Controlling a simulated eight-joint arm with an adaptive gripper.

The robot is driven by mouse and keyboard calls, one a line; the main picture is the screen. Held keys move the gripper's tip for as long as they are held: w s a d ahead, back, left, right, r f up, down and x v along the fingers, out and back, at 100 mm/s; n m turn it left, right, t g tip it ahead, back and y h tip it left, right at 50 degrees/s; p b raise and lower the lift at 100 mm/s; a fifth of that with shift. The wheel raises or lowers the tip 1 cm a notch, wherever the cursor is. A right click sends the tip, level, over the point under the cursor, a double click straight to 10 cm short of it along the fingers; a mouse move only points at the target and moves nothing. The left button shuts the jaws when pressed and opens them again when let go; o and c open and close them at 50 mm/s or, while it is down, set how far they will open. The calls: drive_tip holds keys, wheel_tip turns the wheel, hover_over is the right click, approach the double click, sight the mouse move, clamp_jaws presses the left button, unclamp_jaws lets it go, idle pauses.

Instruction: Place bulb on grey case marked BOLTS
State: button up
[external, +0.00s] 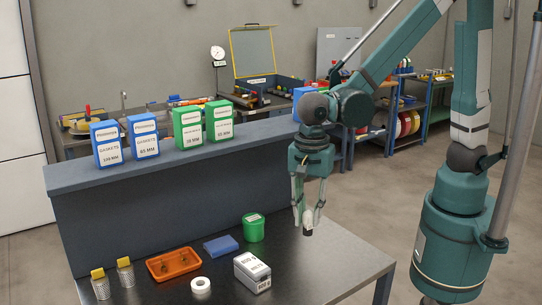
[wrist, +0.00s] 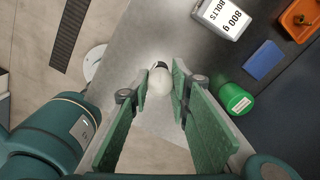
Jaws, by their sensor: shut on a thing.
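My gripper (external: 307,218) is shut on a bulb (wrist: 160,82), holding it above the right part of the table. The bulb has a round white globe and a dark base; in the external view (external: 308,223) it hangs between the fingertips, mostly small and partly hidden. The grey case marked BOLTS (external: 252,273) is a light box with "800 g" lettering. It stands near the table's front, left of my gripper, and also shows at the top of the wrist view (wrist: 222,18). The bulb is apart from the case.
A green tub (external: 254,229) stands between the case and the back wall of the table. A blue block (external: 221,246), an orange tray (external: 174,264), a white tape roll (external: 201,286) and yellow-topped mesh cylinders (external: 125,272) lie farther left. Blue and green boxes (external: 188,130) line the raised shelf.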

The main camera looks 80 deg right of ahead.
wheel_tip(320, 180, up, 2)
drive_tip(key=p, duration=0.3)
hover_over(252, 263)
drive_tip(key=shift+r+n, duration=0.15)
drive_tip(key=shift+n, duration=0.15)
drive_tip(key=shift+f, duration=2.95)
drive_tip(key=shift+f, duration=0.15)
drive_tip(key=shift+f, duration=1.95)
drive_tip(key=shift+f, duration=0.15)
drive_tip(key=o, duration=0.8)
drive_tip(key=shift+r, duration=0.2)
